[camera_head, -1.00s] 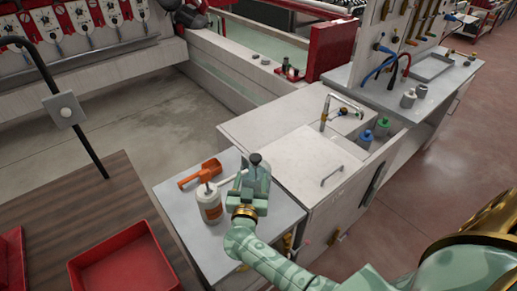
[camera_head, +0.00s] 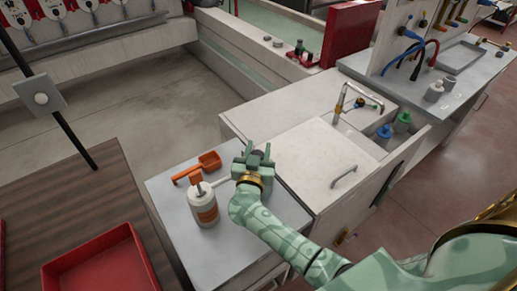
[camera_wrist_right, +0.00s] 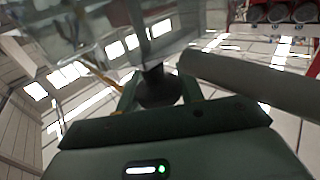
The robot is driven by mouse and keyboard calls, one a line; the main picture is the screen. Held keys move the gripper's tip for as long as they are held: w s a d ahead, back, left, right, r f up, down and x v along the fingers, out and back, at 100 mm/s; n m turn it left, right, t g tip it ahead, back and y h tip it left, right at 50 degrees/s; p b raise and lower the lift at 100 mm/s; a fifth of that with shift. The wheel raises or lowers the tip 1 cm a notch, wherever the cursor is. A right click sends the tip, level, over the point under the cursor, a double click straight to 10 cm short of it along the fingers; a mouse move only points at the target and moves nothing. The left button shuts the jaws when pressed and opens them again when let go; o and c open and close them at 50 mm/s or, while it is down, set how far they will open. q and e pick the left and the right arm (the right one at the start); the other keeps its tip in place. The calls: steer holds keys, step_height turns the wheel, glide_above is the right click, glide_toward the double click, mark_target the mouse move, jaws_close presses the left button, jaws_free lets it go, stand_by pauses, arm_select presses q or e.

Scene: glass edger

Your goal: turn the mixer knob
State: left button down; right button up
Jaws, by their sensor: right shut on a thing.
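My right gripper (camera_head: 257,154) is over the grey-topped bench in the head view, beside the white pump bottle. In the right wrist view its two green fingers (camera_wrist_right: 160,95) are closed around a dark rounded knob (camera_wrist_right: 158,88), which I take to be the mixer knob. A dark stem joins the knob to a shiny clear body (camera_wrist_right: 95,30) beyond it. In the head view the gripper hides most of the mixer. My left gripper is not in view.
To the right is a white cabinet with a sink faucet (camera_head: 345,98) and a handle (camera_head: 344,176). A red tray (camera_head: 100,268) lies at lower left.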

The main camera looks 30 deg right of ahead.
steer(key=c, duration=0.3)
